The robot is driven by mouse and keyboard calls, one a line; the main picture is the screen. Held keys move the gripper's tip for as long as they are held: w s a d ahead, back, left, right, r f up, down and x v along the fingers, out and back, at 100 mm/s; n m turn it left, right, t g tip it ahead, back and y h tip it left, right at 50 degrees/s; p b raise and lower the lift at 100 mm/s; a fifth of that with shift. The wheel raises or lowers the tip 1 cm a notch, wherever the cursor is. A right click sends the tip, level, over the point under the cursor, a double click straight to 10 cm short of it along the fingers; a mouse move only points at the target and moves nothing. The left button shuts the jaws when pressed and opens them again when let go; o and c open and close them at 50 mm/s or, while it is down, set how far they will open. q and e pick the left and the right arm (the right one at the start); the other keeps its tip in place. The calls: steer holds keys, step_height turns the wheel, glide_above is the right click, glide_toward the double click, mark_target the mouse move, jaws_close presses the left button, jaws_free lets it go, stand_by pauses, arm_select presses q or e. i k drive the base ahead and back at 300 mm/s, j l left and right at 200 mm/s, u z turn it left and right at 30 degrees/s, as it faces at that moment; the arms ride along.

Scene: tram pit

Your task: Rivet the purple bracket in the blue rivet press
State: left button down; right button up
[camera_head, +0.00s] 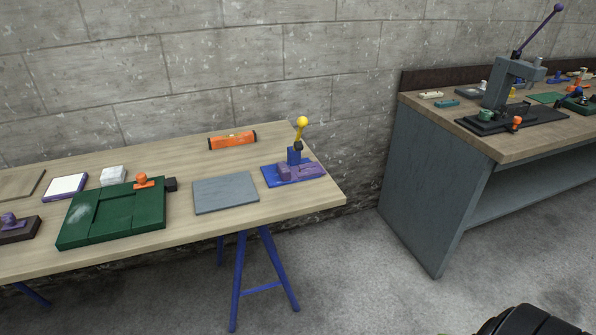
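The blue rivet press (294,157) stands near the right end of the light wooden table (180,160). It has a flat blue base, a short upright and a yellow lever with a round yellow knob, which points up. A purple bracket (308,170) lies on the press base, in front of and beside the upright. I cannot tell how exactly it is seated. My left gripper is not in view. A dark rounded part at the bottom right edge looks like part of my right arm; no gripper fingers show.
A grey plate (226,194) lies left of the press, with a green tray (112,216) beyond it. An orange level (232,140) lies behind. A workbench (480,125) with a larger grey press (505,85) stands right, across a floor gap. The wall is close behind the table.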

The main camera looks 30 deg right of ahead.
mark_target(303, 122)
steer(key=i+z, duration=0.1)
steer(key=z, duration=0.35)
steer(key=i+z, duration=0.1)
steer(key=z, duration=0.3)
steer(key=i+j+z, duration=0.1)
steer(key=z, duration=0.35)
steer(key=i+j+z, duration=0.25)
steer(key=i+j, duration=0.15)
steer(key=j, duration=0.2)
steer(key=i+j+z, duration=0.15)
steer(key=j, duration=0.15)
steer(key=i+j+z, duration=0.1)
steer(key=j, duration=0.2)
steer(key=i+j+z, duration=0.15)
steer(key=j, duration=0.25)
steer(key=i+l, duration=0.05)
